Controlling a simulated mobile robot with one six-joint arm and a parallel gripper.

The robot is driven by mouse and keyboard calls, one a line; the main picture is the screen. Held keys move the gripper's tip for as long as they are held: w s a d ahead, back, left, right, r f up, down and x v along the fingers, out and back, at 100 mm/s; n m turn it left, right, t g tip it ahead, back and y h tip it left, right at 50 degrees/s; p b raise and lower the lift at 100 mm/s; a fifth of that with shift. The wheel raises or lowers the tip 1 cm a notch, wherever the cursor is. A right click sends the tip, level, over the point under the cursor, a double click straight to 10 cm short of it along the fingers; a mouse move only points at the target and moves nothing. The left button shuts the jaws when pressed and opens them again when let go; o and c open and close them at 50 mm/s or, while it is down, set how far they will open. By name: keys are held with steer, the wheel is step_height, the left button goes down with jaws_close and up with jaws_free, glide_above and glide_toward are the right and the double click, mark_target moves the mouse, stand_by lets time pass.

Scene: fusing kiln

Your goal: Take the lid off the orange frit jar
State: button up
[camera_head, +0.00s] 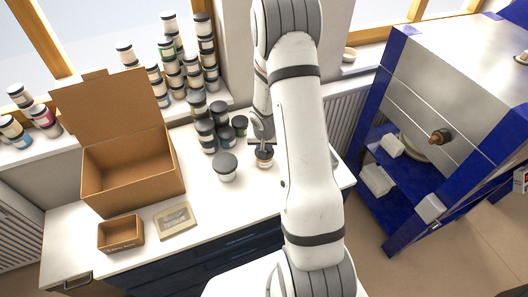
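A small jar with an orange-brown label (264,161), which looks like the orange frit jar, stands upright on the white counter. Its dark lid (264,151) appears to be on it. My gripper (262,143) points down right above this jar, at or close to the lid. The fingers are small and overlap the lid in this view, so I cannot tell whether they touch it or how far apart they are. My white arm comes up from the bottom of the picture and hides the counter to the right of the jar.
Several dark-lidded jars (206,132) cluster behind. An open cardboard box (133,175), a small box (121,234) and a flat packet (176,221) lie left. The blue kiln (395,60) stands right.

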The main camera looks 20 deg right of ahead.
jaws_close()
